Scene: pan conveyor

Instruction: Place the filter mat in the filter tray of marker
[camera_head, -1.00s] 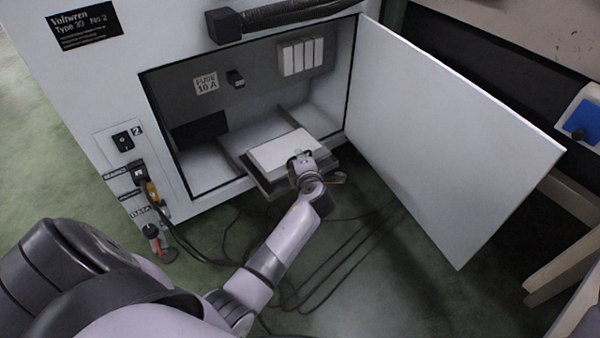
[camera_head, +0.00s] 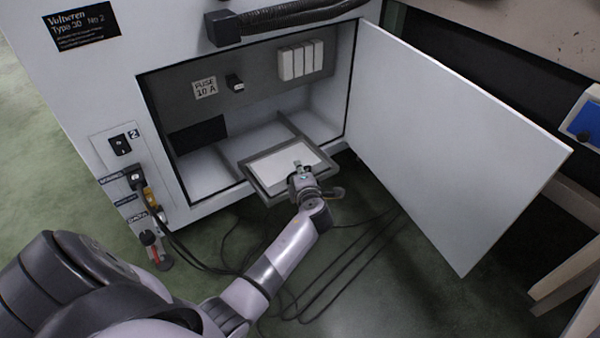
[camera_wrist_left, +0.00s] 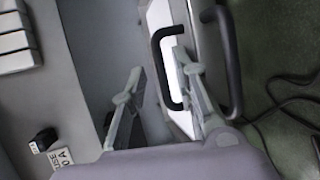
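The white filter mat (camera_head: 279,166) lies flat inside the grey filter tray (camera_head: 254,179), which sticks out of the open cabinet. The tray's rim shows around the mat. My left gripper (camera_head: 300,168) is at the front edge of the mat and tray. In the left wrist view, the gripper (camera_wrist_left: 158,64) has its fingers spread apart. One finger is beside a dark looped handle (camera_wrist_left: 160,75) on the mat's side, and the other stands clear of it. A second dark handle (camera_wrist_left: 235,65) lies further right, outside the tray. My right gripper is out of view.
The cabinet (camera_head: 75,90) bears a "No 2" plate (camera_head: 82,27) and a "2" label (camera_head: 134,134). Its white door (camera_head: 450,140) stands open on the right. Cables (camera_head: 345,260) lie on the green floor below the tray. A fuse label (camera_head: 205,88) is inside.

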